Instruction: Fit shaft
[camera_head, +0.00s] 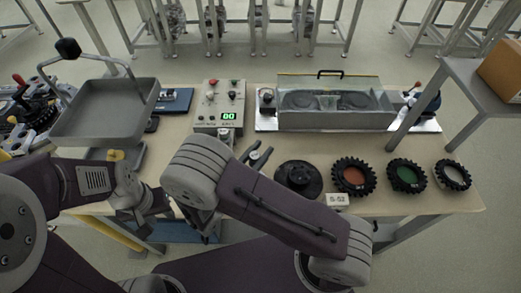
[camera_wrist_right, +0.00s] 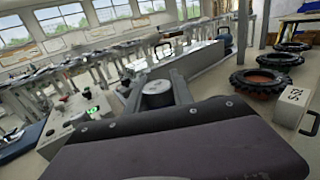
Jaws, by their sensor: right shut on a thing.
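My right gripper (camera_head: 257,156) reaches over the table between the control box and the black disc. In the right wrist view its two dark fingers (camera_wrist_right: 157,92) are closed around a grey metal cylinder with a round flat top (camera_wrist_right: 157,87), seemingly the shaft. Its lower part is hidden by my own purple arm part. My left gripper (camera_head: 152,203) is at the table's front edge on the left, partly hidden; its jaws are too small and dark to read. A black disc with a raised hub (camera_head: 298,179) lies on the table right of my right gripper.
A control box (camera_head: 219,107) with a green display stands behind my right gripper. A clear-covered machine (camera_head: 335,104) stands at the back. Toothed rings with orange (camera_head: 354,177) and green centres (camera_head: 405,176) lie on the right, near a label block (camera_head: 337,199). A grey tray (camera_head: 105,105) is at left.

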